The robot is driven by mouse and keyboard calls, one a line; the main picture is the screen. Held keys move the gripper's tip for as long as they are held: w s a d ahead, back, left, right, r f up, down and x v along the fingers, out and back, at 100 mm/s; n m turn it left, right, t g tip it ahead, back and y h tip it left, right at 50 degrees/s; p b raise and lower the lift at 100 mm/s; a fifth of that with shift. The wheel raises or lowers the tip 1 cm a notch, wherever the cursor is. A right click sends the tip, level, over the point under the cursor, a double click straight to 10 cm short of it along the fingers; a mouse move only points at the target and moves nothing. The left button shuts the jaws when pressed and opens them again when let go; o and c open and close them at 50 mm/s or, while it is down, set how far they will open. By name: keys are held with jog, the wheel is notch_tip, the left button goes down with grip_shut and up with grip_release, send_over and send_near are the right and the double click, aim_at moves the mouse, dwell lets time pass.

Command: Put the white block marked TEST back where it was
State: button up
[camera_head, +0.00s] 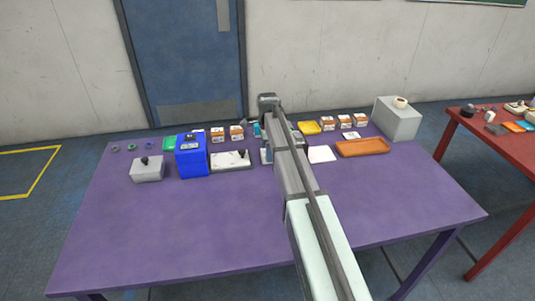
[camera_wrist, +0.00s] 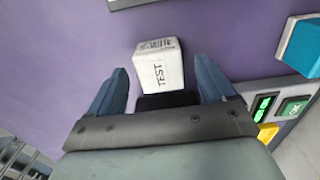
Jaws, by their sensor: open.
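The white block marked TEST (camera_wrist: 172,66) shows in the wrist view between my two blue fingers, with the lettering and a barcode visible. It appears to be over the purple table, but its support is not clear. My gripper (camera_wrist: 160,68) is open, with a finger on each side of the block and a visible gap on both sides. A black patch (camera_wrist: 168,101) shows just below the block; I cannot tell what it is. In the head view my arm hides the gripper and I cannot make out the block.
In the head view, a blue box (camera_head: 192,160) and an orange tray (camera_head: 362,148) flank my arm. The purple table (camera_head: 200,225) is clear in front.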

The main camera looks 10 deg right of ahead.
notch_tip(320, 180, up, 10)
jog(key=shift+f, duration=0.15)
dwell(0.5)
